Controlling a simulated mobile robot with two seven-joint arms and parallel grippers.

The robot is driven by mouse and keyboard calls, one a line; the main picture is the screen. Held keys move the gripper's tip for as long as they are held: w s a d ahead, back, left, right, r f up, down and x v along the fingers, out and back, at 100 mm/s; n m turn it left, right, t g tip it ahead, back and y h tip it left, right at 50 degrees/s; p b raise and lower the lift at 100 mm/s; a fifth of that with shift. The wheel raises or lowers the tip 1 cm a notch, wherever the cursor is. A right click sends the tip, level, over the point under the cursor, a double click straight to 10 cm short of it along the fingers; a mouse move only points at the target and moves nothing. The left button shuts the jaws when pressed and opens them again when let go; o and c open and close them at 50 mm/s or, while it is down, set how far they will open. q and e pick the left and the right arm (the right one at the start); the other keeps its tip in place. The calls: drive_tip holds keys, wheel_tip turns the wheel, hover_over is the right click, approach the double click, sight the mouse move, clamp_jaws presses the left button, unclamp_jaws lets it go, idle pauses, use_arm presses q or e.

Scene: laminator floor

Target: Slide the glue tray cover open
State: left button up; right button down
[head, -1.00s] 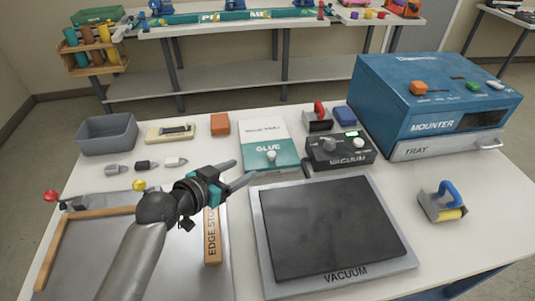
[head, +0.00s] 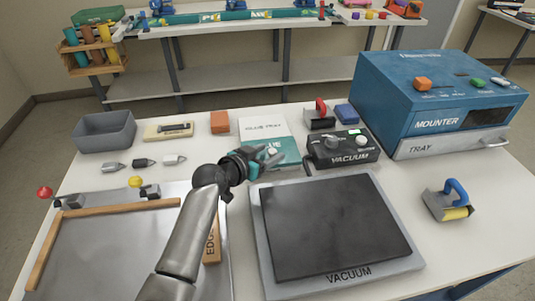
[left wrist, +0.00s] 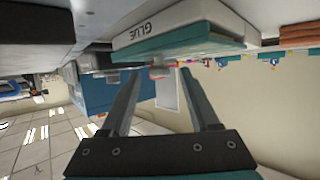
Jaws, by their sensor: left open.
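The glue tray (head: 263,124) is a flat box, white at the back, with a teal cover (head: 289,152) at the front. It stands at the back middle of the table. A small pale knob (head: 272,150) is on the cover. My left gripper (head: 270,156) is at the front of the cover, by the knob, and hides part of the lettering. In the left wrist view the tray (left wrist: 190,22) fills the top, and the knob (left wrist: 160,72) shows between the open fingertips (left wrist: 158,76). I cannot tell whether a finger touches it. My right gripper is out of view.
The black vacuum control box (head: 342,148) stands close to the tray's right. The vacuum plate (head: 335,230) lies in front. An orange block (head: 219,122) is left of the tray. The blue mounter (head: 435,100) stands at the back right. Bare tabletop shows at the right front.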

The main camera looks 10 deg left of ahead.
use_arm(q)
drive_tip(key=shift+c, duration=0.4)
clamp_jaws()
idle(1.0)
